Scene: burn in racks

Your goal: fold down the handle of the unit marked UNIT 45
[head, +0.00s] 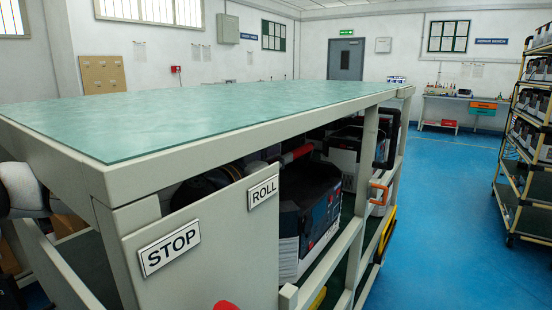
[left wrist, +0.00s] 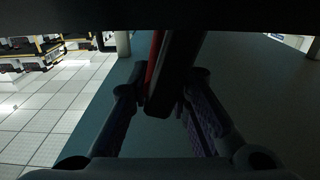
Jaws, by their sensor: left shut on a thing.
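In the left wrist view my left gripper (left wrist: 162,98) has a finger on each side of a dark bar with a red edge (left wrist: 170,70), which looks like a handle, and is shut on it. In the head view a red-gripped handle (head: 297,154) stands raised beside a dark unit with a pale lower part (head: 318,212) inside the rack. The cart panel hides much of that area, and I cannot make out the gripper's fingers there. No UNIT 45 marking is readable in either view. My right gripper is not in view.
The rack's teal top (head: 220,105) and grey frame lie close above the units. A panel bears a STOP sign (head: 170,246) and a ROLL sign (head: 263,191). Blue floor (head: 450,200) is free between the rack and yellow shelving (head: 520,160).

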